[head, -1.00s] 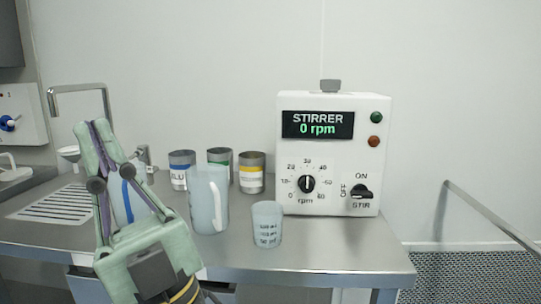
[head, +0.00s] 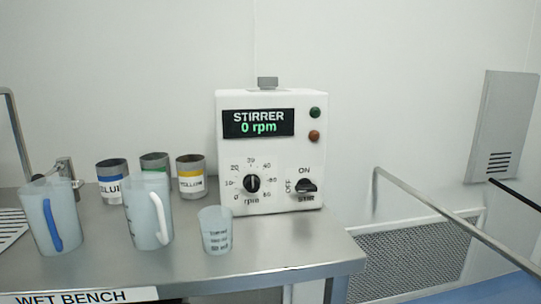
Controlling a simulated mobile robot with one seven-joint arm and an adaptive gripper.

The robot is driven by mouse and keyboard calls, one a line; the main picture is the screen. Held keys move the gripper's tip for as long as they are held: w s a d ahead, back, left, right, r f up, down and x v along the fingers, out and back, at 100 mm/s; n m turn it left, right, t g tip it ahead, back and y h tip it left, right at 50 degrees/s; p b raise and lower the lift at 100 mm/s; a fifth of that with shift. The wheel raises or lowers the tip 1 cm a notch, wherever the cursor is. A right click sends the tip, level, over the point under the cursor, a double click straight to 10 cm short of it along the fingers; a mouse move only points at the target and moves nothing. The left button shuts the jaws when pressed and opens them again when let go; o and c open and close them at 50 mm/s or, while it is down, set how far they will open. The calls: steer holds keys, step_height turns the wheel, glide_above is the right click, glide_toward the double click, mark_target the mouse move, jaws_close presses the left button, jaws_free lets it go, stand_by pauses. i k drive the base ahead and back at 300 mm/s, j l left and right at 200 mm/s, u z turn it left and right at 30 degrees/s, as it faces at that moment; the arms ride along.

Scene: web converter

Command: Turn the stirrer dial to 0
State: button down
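The white stirrer box (head: 228,155) stands on the steel bench, right of the picture's middle. The round black stirrer dial (head: 252,183) is on the lower left of the front, ringed by numbers from 0 at lower left to 60 at lower right. A pale mark on the dial looks close to vertical, but its exact pointing is too small to read. A black STIR switch (head: 307,186) sits to its right, with ON above and OFF at its left; its handle looks roughly level. My gripper is not in view.
A small beaker (head: 215,230) stands in front of the stirrer's left side. Two jugs (head: 147,212) (head: 50,216) and several labelled cans (head: 191,178) stand farther left. A rail (head: 440,210) and wall grille are at right.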

mark_target(251, 181)
steer(key=k+j+z, duration=0.15)
steer(key=z, duration=0.25)
steer(key=k+j+z, duration=0.2)
steer(key=z, duration=0.25)
steer(key=k+j+z, duration=0.2)
steer(key=z, duration=0.2)
